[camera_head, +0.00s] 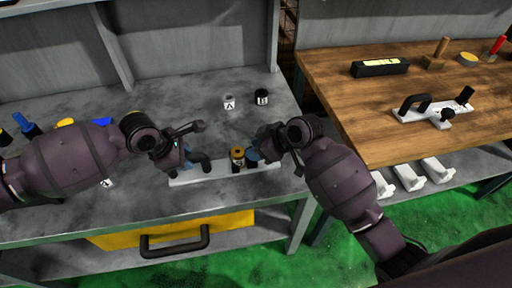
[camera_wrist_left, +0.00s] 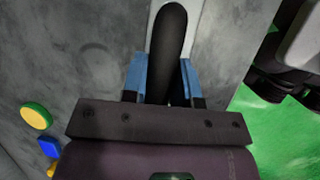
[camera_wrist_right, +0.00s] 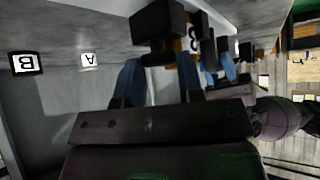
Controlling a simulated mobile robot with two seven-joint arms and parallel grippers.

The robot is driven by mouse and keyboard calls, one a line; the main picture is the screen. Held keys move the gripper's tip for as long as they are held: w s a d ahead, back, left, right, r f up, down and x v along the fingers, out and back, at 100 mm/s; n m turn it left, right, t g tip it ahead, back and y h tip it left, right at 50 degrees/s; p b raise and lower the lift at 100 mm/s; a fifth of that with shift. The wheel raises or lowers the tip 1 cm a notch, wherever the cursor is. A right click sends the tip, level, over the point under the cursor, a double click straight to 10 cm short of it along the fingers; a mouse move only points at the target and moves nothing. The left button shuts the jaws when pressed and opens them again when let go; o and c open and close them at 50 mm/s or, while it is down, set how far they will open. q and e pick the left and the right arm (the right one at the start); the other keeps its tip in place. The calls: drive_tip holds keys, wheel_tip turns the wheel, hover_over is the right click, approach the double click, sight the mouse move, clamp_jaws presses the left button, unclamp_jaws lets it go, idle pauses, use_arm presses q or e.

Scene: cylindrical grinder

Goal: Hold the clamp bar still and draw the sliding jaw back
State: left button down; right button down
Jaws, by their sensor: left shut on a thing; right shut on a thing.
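The white clamp bar (camera_head: 215,173) lies along the front of the grey bench, with a black arched handle (camera_head: 202,163) near its left end. My left gripper (camera_head: 187,156) is shut on that handle; the left wrist view shows the black handle (camera_wrist_left: 171,45) between its blue fingers (camera_wrist_left: 163,82). A dark piece with a yellow top (camera_head: 237,153) stands on the bar. My right gripper (camera_head: 256,154) is at the bar's right part, shut on the black sliding jaw (camera_wrist_right: 157,22), which shows between and beyond its blue fingers (camera_wrist_right: 157,82). The jaw is mostly hidden in the head view.
Two small pieces marked A (camera_head: 229,102) and B (camera_head: 261,97) stand behind the bar. Coloured parts (camera_head: 28,127) lie at the bench's left. A wooden table (camera_head: 350,100) at right holds a similar white clamp (camera_head: 420,110).

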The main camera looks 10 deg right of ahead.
use_arm(q)
drive_tip(key=shift+a+f, duration=0.1)
use_arm(e)
drive_tip(key=shift+d, duration=1.95)
drive_tip(key=c, duration=0.7)
unclamp_jaws()
drive_tip(key=shift+c, duration=0.2)
drive_tip(key=v, duration=1.2)
use_arm(q)
drive_tip(key=c, duration=0.8)
unclamp_jaws()
